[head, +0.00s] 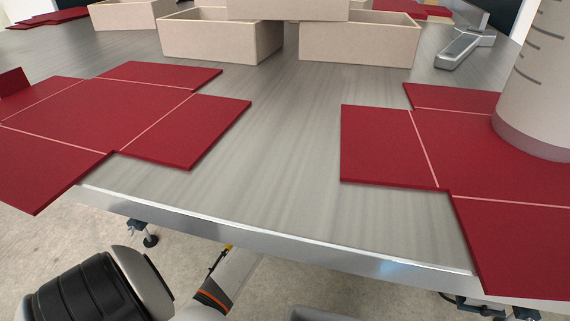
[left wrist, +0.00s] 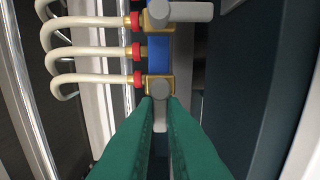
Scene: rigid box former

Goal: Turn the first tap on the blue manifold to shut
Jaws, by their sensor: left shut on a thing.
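The blue manifold (left wrist: 158,56) runs up and down the left wrist view, with brass tap bodies on it. The lower tap (left wrist: 160,88) has a grey round hub, and its grey lever (left wrist: 160,117) points down the picture, in line with the manifold. My left gripper (left wrist: 160,103) has green fingers closed around this lever, one on each side. The upper tap (left wrist: 158,12) has its lever (left wrist: 192,12) pointing right, across the manifold. The head view does not show the manifold or either gripper.
Pale hoses (left wrist: 95,51) with red collars (left wrist: 136,51) join the manifold's left side. A dark panel (left wrist: 250,80) stands to its right. In the head view, a metal table (head: 290,130) carries red flat box blanks (head: 110,110) and beige trays (head: 220,40).

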